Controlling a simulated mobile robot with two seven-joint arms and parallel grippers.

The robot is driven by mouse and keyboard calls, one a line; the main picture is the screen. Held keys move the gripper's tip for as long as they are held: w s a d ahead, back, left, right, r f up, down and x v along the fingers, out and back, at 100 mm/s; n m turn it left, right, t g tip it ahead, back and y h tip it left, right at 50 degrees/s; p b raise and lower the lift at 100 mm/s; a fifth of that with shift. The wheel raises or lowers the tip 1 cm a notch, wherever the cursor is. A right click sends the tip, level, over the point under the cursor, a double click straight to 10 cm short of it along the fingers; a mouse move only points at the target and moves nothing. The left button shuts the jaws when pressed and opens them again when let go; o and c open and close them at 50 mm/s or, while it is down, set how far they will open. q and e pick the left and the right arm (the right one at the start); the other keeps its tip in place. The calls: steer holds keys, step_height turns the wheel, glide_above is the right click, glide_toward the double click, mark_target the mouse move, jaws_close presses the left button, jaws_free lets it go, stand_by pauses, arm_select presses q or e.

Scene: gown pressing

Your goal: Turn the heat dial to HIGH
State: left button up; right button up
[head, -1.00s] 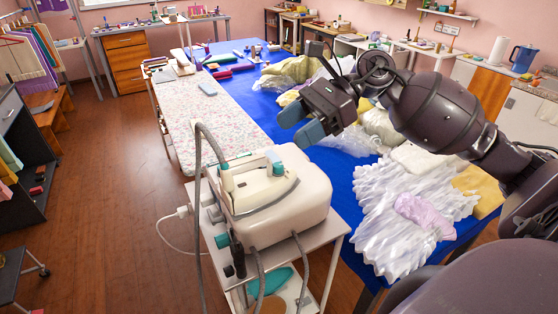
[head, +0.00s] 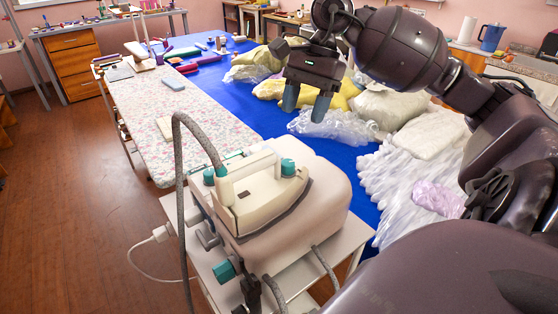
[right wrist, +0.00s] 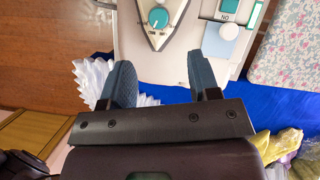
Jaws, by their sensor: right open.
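The steam iron (head: 258,186) rests on top of the cream steam station (head: 315,205). A round teal dial (head: 288,167) sits on the iron; it also shows at the top of the right wrist view (right wrist: 158,18), with a white pointer mark. Its setting text is too small to read. My right gripper (head: 306,102) is open and empty, fingers pointing down, above and behind the iron in the head view. In the right wrist view its two fingers (right wrist: 162,78) are spread, apart from the dial. My left gripper is not in view.
A grey hose (head: 183,150) arches beside the iron. The station stands on a white cart (head: 300,284). Behind are a floral ironing board (head: 175,115) and a blue table (head: 255,110) with plastic-wrapped bundles (head: 405,108). Wooden floor at left is clear.

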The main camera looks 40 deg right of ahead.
mark_target(289, 162)
steer(key=x, duration=1)
steer(key=shift+s+a+f, duration=0.1)
steer(key=shift+s+f, duration=0.05)
steer(key=shift+f, duration=0.1)
steer(key=c, duration=0.9)
steer(key=shift+s+m+t, duration=0.1)
steer(key=shift+m+t, duration=0.8)
steer(key=shift+m, duration=1.3)
steer(key=shift+c, duration=0.2)
steer(key=o, duration=0.9)
steer(key=shift+o, duration=0.2)
steer(key=shift+r, duration=0.1)
